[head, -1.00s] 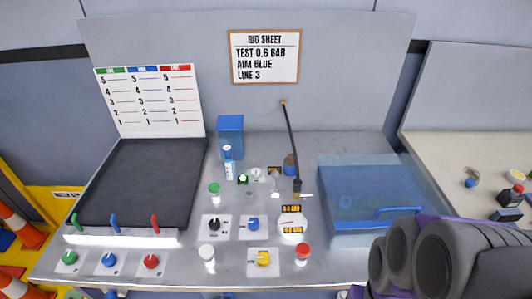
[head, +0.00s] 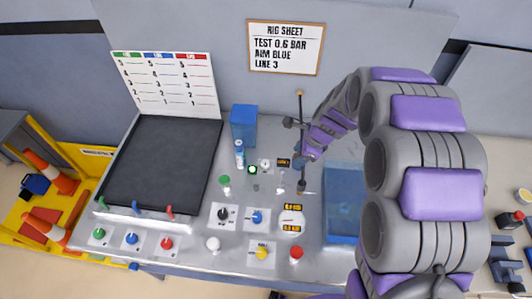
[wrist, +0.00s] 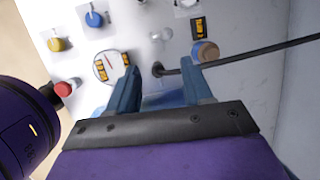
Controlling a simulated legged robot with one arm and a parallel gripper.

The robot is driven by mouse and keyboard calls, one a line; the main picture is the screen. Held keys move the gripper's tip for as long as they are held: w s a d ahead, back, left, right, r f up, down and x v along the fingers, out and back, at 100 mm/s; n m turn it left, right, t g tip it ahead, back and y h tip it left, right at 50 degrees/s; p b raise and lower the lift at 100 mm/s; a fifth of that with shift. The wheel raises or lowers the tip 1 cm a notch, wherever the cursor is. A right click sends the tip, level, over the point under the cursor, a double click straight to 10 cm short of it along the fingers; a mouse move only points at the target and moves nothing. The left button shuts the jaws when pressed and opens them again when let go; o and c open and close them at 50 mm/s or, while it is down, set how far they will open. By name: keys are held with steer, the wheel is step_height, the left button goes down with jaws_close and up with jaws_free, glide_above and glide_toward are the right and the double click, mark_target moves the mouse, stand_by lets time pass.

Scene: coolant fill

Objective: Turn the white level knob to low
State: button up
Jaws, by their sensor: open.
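In the head view a small round white knob (head: 264,164) sits at the back of the panel, left of a small dark display (head: 283,162). A larger white-topped post (head: 213,243) stands near the front edge. I cannot read which is marked level. My gripper (wrist: 160,68) is open and empty above the panel. Its blue fingers sit either side of the foot of a black rod in the wrist view. In the wrist view the small white knob (wrist: 185,4) is partly cut off at the top, beyond the fingertips. In the head view my arm partly hides my gripper.
A round gauge (head: 291,220), blue knob (head: 257,217), yellow knob (head: 262,252) and red-capped post (head: 296,254) stand nearby. A black rod (wrist: 250,55) crosses right of my fingers. A blue bin (head: 343,205) lies right, partly behind my arm.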

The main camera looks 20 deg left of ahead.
steer(key=w+a+f+m+p, duration=0.4)
steer(key=w+a+m+p, duration=0.1)
steer(key=w+a, duration=0.15)
steer(key=m+p, duration=0.1)
glide_toward(266, 162)
steer(key=shift+t, duration=0.4)
steer(key=x, duration=0.6)
steer(key=s+x, duration=0.1)
steer(key=x, duration=0.2)
steer(key=c, duration=0.8)
